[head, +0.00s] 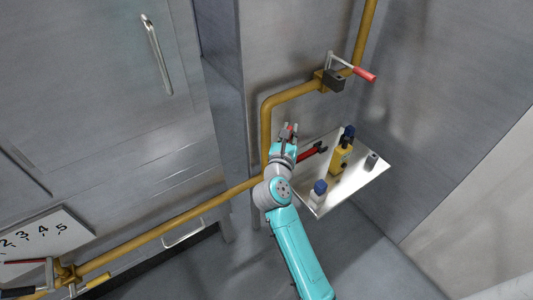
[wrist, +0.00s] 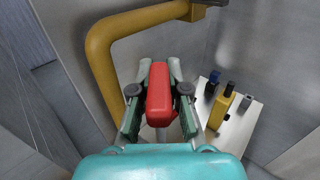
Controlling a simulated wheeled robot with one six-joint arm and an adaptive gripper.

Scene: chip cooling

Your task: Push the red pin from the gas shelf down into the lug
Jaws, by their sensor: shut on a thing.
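My gripper (head: 289,132) is shut on the red pin (wrist: 160,92), whose red block-shaped head sits between the two fingers in the wrist view. Its lower end is mostly hidden by the gripper. In the head view my gripper is in front of the yellow pipe's vertical run, above the shelf's left edge. The gas shelf (head: 318,203) is a pale metal plate at the right. A dark grey block (head: 334,81), which looks like the lug, sits at the valve, above and right of my gripper and apart from it. Whether it has a hole cannot be told.
The yellow pipe (head: 267,125) bends close behind my gripper. A valve lever with a red grip (head: 365,74) sticks out beside the block. The shelf carries a yellow device (head: 340,158), a blue-capped bottle (head: 319,190), a small grey block (head: 371,159) and a red-and-black item (head: 311,153).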

